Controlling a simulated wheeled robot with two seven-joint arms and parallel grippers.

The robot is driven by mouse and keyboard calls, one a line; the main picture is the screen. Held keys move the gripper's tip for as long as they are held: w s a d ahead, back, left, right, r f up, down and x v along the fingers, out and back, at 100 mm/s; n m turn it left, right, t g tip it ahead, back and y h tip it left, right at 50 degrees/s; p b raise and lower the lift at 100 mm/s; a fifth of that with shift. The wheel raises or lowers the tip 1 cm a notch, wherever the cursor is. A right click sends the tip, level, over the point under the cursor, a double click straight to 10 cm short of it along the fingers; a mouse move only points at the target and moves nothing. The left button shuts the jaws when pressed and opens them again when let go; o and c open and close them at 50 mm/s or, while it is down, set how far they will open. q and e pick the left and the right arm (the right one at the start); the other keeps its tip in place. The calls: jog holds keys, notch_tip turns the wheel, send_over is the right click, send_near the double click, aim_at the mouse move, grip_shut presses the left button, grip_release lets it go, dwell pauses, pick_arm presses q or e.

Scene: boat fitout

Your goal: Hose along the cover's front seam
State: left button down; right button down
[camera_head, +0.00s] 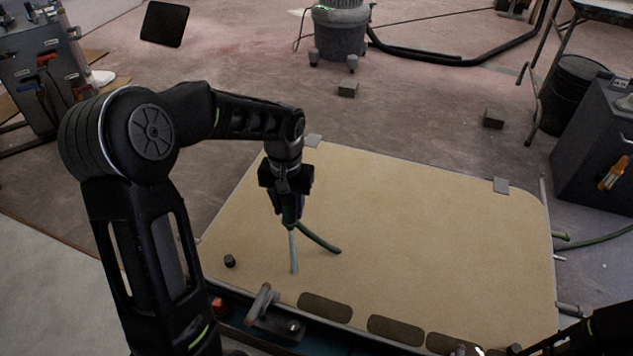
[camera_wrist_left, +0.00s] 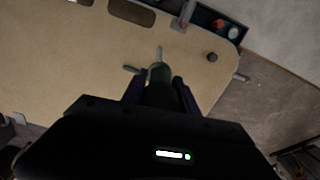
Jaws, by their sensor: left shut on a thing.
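The cover is a broad tan panel (camera_head: 430,230) with oval slots along its near edge. My left gripper (camera_head: 289,218) points down over the left part of the panel and is shut on a green hose (camera_head: 320,241). One dark end of the hose reaches right and a paler length hangs toward the near edge. In the left wrist view, the hose (camera_wrist_left: 158,72) shows between the fingers of the gripper (camera_wrist_left: 160,88). I cannot tell whether the hose touches the panel. Part of my right arm shows at the lower right; its jaws cannot be made out.
A small black knob (camera_head: 229,261) stands on the panel's left part. A grey clamp-like fitting (camera_head: 264,304) and a tray with a red item (camera_head: 217,304) lie at the near edge. A dark cabinet (camera_head: 598,145) stands at right. Most of the panel's right side is clear.

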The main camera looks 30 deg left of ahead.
pick_arm(q)
jog(key=s+a+f+n, duration=0.1)
jog(key=s+a+f, duration=0.2)
jog(key=s, duration=0.3)
jog(key=shift+a+f+p, duration=0.15)
jog(key=shift+f+p, duration=0.15)
jog(key=shift+f, duration=0.55)
notch_tip(320, 180, down, 3)
jog(key=shift+w+b, duration=0.1)
jog(key=shift+b, duration=1.15)
jog(key=shift+r, duration=0.1)
